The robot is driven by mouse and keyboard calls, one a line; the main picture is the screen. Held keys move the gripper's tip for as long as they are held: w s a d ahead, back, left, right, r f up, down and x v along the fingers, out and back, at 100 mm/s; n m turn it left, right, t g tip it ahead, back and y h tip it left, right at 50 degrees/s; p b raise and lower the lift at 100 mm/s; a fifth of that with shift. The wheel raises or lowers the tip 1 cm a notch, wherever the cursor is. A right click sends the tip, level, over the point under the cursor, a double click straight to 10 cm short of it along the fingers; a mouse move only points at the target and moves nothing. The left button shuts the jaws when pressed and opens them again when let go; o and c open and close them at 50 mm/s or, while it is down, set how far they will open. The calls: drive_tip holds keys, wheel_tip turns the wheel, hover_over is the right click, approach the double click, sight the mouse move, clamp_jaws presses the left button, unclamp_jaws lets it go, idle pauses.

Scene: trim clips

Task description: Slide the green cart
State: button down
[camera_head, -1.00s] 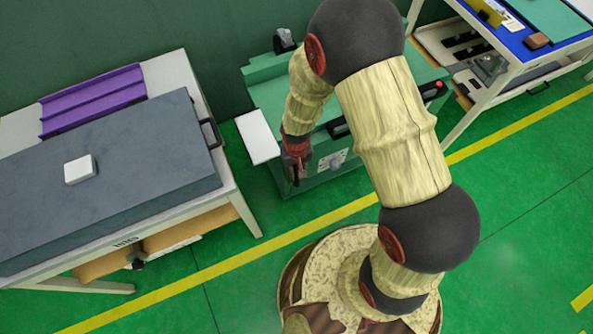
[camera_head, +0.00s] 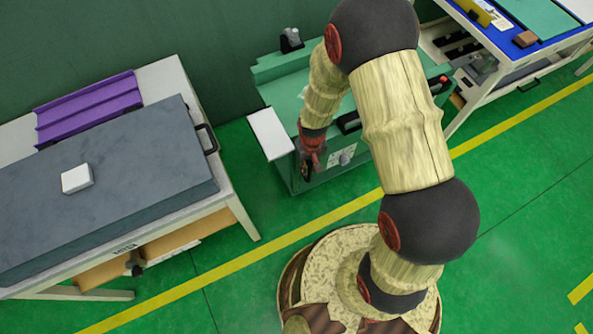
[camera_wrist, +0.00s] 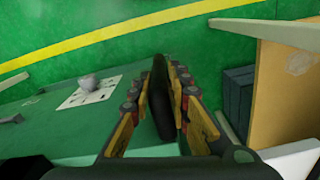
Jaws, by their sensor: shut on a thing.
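The green cart (camera_head: 278,88) stands on the floor between two workbenches, with a white side panel (camera_head: 270,133) on its left end. My gripper (camera_head: 307,168) is at the cart's front left corner. In the wrist view, my gripper (camera_wrist: 160,115) is shut on a dark upright bar, the handle (camera_wrist: 160,85), which lies between its fingers. The cart's green front, with a white label plate (camera_wrist: 90,93) and a grey knob (camera_wrist: 89,81), shows left of the fingers. My arm hides part of the cart's middle.
A workbench with a grey slab (camera_head: 120,170) and a purple tray (camera_head: 88,107) stands at the left, with a gap of green floor before the cart. A blue-topped bench (camera_head: 505,42) stands close at the right. Floor in front is clear, with a yellow line (camera_head: 300,237).

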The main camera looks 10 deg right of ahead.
drive_tip(key=shift+w+d, duration=0.2)
drive_tip(key=shift+d, duration=0.45)
drive_tip(key=shift+w+d, duration=0.2)
drive_tip(key=shift+d, duration=0.45)
drive_tip(key=c, duration=1.7)
unclamp_jaws()
drive_tip(key=shift+d, duration=0.25)
wheel_tip(320, 180, up, 12)
